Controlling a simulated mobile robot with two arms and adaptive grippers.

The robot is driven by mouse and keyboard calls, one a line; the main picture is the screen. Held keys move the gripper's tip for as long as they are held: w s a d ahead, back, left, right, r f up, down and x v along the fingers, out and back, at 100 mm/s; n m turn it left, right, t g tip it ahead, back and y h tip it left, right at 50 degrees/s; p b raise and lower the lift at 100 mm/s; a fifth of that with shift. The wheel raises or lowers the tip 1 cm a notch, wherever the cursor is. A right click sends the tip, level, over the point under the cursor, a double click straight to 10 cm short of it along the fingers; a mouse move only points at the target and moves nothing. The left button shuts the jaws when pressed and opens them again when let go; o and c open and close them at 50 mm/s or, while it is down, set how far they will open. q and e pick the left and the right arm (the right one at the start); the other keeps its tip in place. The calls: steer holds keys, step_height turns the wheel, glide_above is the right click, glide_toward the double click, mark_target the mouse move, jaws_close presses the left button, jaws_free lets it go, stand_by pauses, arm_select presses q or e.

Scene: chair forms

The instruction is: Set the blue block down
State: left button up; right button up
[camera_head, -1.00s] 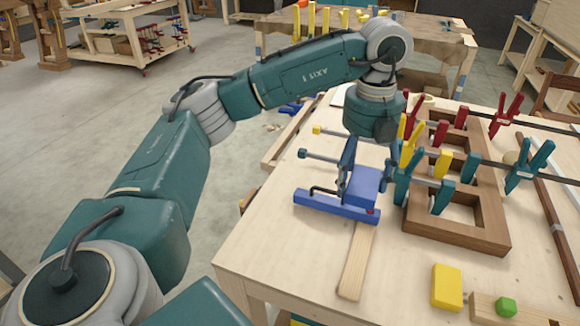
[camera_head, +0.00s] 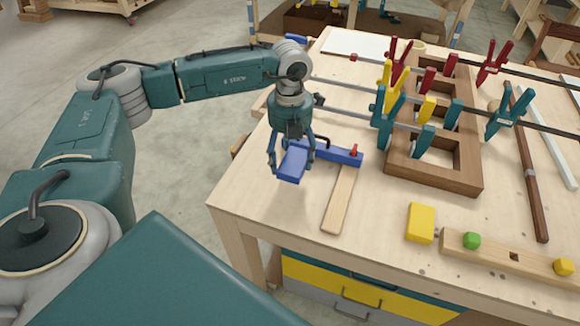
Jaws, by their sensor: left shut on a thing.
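The blue block (camera_head: 291,166) is between the fingers of my left gripper (camera_head: 291,158), near the table's left edge. The gripper points down and is shut on it. The block is in front of the left part of a blue bar (camera_head: 340,155) with a red knob, partly covering it. I cannot tell whether the block touches the tabletop (camera_head: 262,190) or is held above it. My right gripper is not in view.
A wooden strip (camera_head: 340,205) lies just right of the block. A brown wooden frame with several clamps (camera_head: 436,176) stands farther right. A yellow block (camera_head: 420,222) and a pale bar with knobs (camera_head: 500,250) lie near the front. The front left tabletop is bare.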

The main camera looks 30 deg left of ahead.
mark_target(290, 171)
arm_select(q)
steer(key=shift+f, duration=0.8)
step_height(290, 171, down, 3)
steer(key=shift+f+p, duration=0.2)
steer(key=shift+p, duration=0.35)
steer(key=shift+f, duration=0.4)
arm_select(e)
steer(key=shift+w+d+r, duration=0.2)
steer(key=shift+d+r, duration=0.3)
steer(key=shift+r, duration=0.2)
arm_select(q)
steer(key=shift+f, duration=0.1)
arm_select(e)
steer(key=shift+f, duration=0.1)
arm_select(q)
steer(key=o, duration=1.3)
steer(key=shift+c, duration=0.2)
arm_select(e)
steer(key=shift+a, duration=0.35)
